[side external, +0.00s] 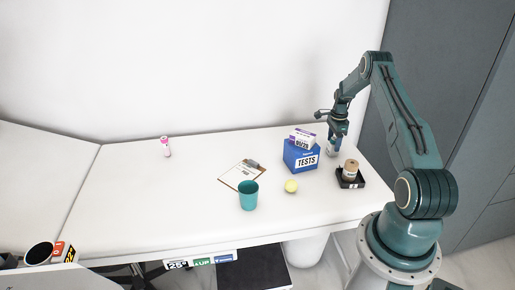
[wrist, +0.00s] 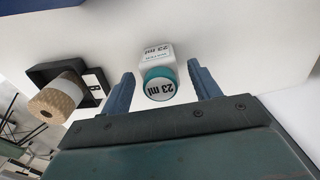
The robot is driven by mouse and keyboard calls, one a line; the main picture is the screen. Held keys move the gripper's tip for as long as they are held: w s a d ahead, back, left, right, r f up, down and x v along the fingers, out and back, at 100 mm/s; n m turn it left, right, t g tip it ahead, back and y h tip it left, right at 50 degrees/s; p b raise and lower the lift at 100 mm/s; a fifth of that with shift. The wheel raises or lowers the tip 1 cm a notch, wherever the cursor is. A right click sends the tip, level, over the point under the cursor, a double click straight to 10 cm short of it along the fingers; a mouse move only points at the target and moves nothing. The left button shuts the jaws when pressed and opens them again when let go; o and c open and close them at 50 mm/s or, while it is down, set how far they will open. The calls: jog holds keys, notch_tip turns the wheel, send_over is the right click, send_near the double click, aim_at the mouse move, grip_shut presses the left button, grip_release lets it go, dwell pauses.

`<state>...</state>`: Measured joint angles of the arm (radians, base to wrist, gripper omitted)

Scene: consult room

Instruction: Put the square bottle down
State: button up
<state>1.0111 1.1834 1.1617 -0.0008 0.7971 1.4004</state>
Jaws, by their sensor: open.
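The square bottle (wrist: 157,53) is white with a teal cap, and both its side and its cap top read "23 ml". In the wrist view it is between the two fingers of my gripper (wrist: 161,72), with a gap on each side. My gripper is open and holds nothing. In the side view my gripper (side external: 335,132) is right above the bottle (side external: 332,151), which appears upright on the white table (side external: 205,215) near its back right. My fingers partly hide the bottle there.
A black tray (side external: 358,183) with a tan roll (side external: 350,170) is close by. A blue TESTS box (side external: 295,161) with a small carton on top stands left of the bottle.

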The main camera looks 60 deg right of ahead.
notch_tip(320, 180, up, 9)
jog(key=shift+r, duration=0.1)
dwell(0.3)
dwell(0.5)
jog(key=shift+w+a+r, duration=0.15)
jog(key=shift+w+r, duration=0.05)
jog(key=shift+r, duration=0.1)
jog(key=w+a+r+n, duration=0.3)
jog(key=a+r, duration=0.3)
jog(key=r, duration=0.1)
jog(key=w+a+r+n, duration=0.3)
jog(key=a+r, duration=0.3)
jog(key=r, duration=0.1)
jog(key=a+r+n+t+h, duration=0.1)
jog(key=a+r+n+t, duration=0.1)
jog(key=a+r+n, duration=0.8)
jog(key=s+a+r+n+t, duration=0.1)
jog(key=s+a+r+n, duration=0.2)
jog(key=a, duration=0.7)
jog(key=s+a+r+n+t, duration=0.1)
jog(key=s+a+r, duration=0.2)
jog(key=s+a, duration=0.5)
jog(key=s+a+f+n+t+y, duration=0.1)
jog(key=s+a+f+n, duration=0.1)
jog(key=s+a+n, duration=0.5)
jog(key=s+a, duration=0.2)
jog(key=a, duration=0.1)
jog(key=shift+f+n+t, duration=0.3)
jog(key=shift+f, duration=0.05)
